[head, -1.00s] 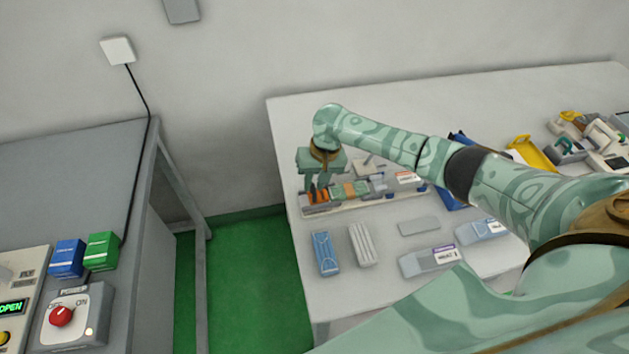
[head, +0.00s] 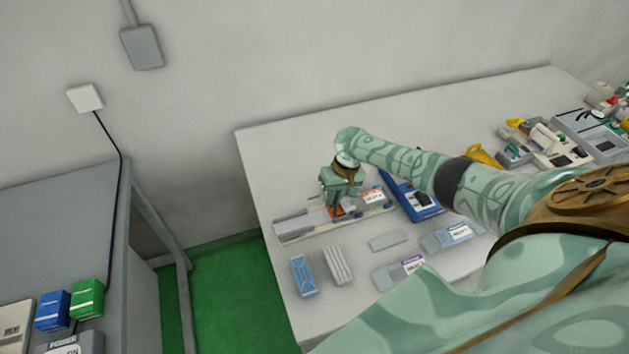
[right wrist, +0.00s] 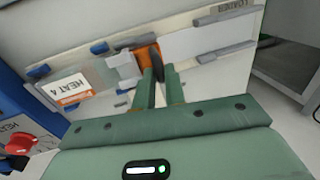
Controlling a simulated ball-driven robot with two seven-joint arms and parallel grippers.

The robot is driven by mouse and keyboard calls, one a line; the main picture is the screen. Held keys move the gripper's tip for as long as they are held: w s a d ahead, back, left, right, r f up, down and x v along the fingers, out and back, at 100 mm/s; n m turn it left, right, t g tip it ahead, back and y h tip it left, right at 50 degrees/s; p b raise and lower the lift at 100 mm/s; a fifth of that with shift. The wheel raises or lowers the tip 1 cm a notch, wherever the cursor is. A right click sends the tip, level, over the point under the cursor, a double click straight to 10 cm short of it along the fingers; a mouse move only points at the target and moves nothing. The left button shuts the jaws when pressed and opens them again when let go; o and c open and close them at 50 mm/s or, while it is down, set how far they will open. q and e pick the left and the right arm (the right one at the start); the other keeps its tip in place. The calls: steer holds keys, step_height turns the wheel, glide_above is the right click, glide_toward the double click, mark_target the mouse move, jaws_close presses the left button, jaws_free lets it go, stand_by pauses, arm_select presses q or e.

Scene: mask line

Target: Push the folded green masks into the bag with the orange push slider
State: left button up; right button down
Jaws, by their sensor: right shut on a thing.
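My right gripper (head: 342,207) is shut on the orange push slider (right wrist: 148,52) at the bag end of the loader tray (head: 290,228). In the right wrist view the fingers (right wrist: 162,75) stand against the slider, beside a white block-like mouth piece (right wrist: 124,68). The clear bag (right wrist: 98,73) lies beyond that piece, with a white and orange "HEAT 4" label (right wrist: 68,90); the label also shows in the head view (head: 373,197). The tray channel (right wrist: 198,42) behind the slider is empty. I cannot make out the green masks clearly. My left gripper is not in view.
A blue device (head: 413,203) stands right of the tray. In front lie a blue pack (head: 303,277), a white pack (head: 337,265), a grey plate (head: 388,241) and labelled bags (head: 398,273). A second table (head: 60,215) stands left, across a gap.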

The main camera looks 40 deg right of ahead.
steer(key=shift+s+d, duration=0.15)
steer(key=shift+d, duration=0.45)
steer(key=shift+s+d, duration=0.15)
steer(key=shift+d, duration=0.4)
steer(key=c, duration=1.5)
jaws_free()
steer(key=shift+d, duration=0.1)
steer(key=d+r+p, duration=0.1)
steer(key=r, duration=0.4)
steer(key=d+r+p, duration=0.1)
steer(key=r+p, duration=0.1)
steer(key=r, duration=0.3)
steer(key=s+d+r+p, duration=0.1)
steer(key=r+p, duration=0.1)
steer(key=r, duration=0.4)
steer(key=shift+d, duration=0.1)
steer(key=shift+f, duration=0.1)
